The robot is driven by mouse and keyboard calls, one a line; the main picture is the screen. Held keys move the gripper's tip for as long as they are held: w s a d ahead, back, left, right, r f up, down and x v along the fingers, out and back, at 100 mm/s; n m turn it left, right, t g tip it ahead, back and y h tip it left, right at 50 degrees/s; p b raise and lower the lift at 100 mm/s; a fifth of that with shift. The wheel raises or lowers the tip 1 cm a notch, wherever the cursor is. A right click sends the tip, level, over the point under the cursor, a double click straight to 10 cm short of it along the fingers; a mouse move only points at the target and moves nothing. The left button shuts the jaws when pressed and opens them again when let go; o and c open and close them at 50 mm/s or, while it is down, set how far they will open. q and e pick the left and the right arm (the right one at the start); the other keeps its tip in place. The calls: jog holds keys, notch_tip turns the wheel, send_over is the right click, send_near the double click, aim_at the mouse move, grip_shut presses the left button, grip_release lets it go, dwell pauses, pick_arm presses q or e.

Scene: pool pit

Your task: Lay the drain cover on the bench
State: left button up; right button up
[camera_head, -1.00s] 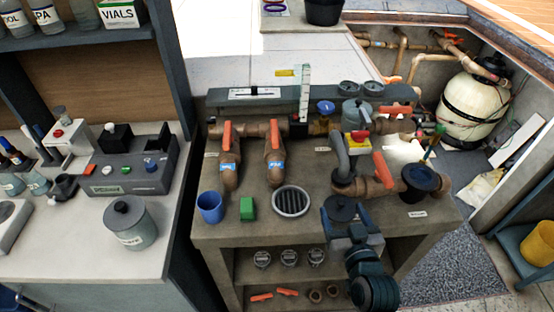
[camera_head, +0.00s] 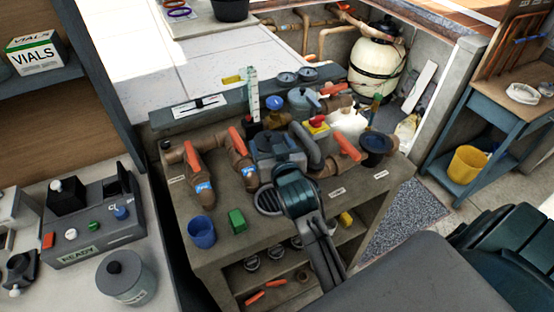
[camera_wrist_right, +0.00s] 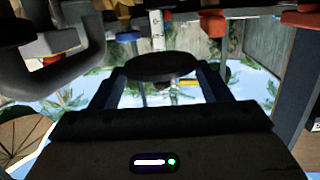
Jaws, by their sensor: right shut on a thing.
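A dark round disc, which I take for the drain cover (camera_wrist_right: 163,66), is between the fingers of my right gripper (camera_wrist_right: 163,88) in the right wrist view. My right gripper (camera_head: 279,150) is shut on it, above the concrete bench (camera_head: 240,258) in the head view. My gripper and wrist largely hide the disc there, so its exact outline is unclear. My left gripper is not in view.
Brown pipes with orange handles (camera_head: 240,143) stand along the bench back. A blue cup (camera_head: 202,232) and a green block (camera_head: 237,220) are at its front left. The bench top near them is partly clear. A blue table (camera_head: 500,115) stands at the right.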

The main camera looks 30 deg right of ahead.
jog(key=shift+a+f, duration=0.2)
jog(key=shift+f, duration=0.9)
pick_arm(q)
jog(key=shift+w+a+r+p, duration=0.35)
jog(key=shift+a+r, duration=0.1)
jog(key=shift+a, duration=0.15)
pick_arm(e)
notch_tip(320, 180, down, 4)
jog(key=shift+d, duration=0.1)
pick_arm(q)
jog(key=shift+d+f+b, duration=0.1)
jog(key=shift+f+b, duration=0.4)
jog(key=shift+b, duration=0.05)
pick_arm(e)
jog(key=shift+f, duration=0.65)
jog(key=o, duration=1)
